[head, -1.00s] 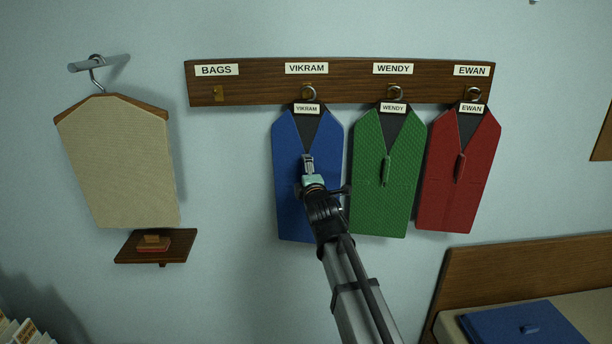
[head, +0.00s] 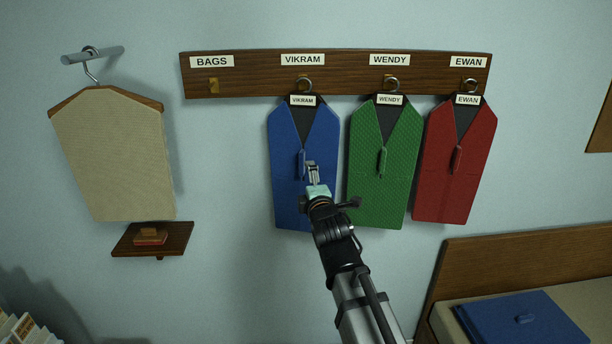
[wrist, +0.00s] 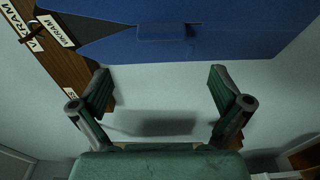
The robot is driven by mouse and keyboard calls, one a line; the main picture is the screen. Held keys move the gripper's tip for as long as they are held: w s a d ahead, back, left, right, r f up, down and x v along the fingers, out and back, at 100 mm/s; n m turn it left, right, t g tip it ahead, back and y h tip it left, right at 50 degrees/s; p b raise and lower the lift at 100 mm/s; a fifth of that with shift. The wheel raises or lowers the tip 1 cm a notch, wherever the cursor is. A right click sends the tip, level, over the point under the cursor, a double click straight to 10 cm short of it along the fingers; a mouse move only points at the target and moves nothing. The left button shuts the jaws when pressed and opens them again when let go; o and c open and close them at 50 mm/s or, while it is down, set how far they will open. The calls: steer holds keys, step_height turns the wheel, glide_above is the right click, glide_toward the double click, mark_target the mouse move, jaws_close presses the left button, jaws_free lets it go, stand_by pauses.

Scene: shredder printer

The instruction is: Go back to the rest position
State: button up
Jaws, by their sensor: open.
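My gripper (head: 312,168) is in front of the blue VIKRAM garment (head: 290,190) in the head view and covers part of it. In the wrist view my gripper (wrist: 162,95) is open, with nothing between its fingers. The blue garment also shows in the wrist view (wrist: 240,30), across the top and apart from the fingers. It hangs from the hook under the VIKRAM label. The green WENDY garment (head: 385,195) and the red EWAN garment (head: 450,190) hang to its right under their own labels.
A wooden hook rail (head: 240,80) runs along the wall, with a bare hook (head: 213,86) under BAGS. A beige garment (head: 115,160) hangs at the left above a small shelf (head: 180,236). A blue folded item (head: 540,320) lies at the lower right.

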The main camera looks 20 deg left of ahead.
steer(key=s+d+f+m+g+h, duration=0.4)
steer(key=d+f, duration=0.3)
steer(key=f, duration=0.8)
steer(key=s+d+f+m+g+h, duration=0.1)
steer(key=s+d+f+m+g, duration=0.2)
steer(key=d+f+m, duration=0.85)
steer(key=s+d+f+m+g+h, duration=0.1)
steer(key=s+d+f+g+h, duration=0.25)
steer(key=f, duration=1.55)
steer(key=s+d+f+m+g+h+b, duration=0.1)
steer(key=s+d+f+m+g, duration=0.15)
steer(key=s+d+f, duration=0.45)
steer(key=s+d+f+m+g, duration=0.2)
steer(key=s+d+f+g, duration=0.25)
steer(key=s+f, duration=0.4)
steer(key=s+d+f+m+g, duration=0.1)
steer(key=s+d+f, duration=0.2)
steer(key=s, duration=0.4)
steer(key=s+d+f+m+g, duration=0.1)
steer(key=s+d+f+g, duration=0.1)
steer(key=s, duration=0.5)
steer(key=s+d+f+m+g+b, duration=0.1)
steer(key=s+d+f, duration=0.4)
steer(key=s, duration=0.3)
steer(key=shift+f+g, duration=0.3)
steer(key=shift+g, duration=0.05)
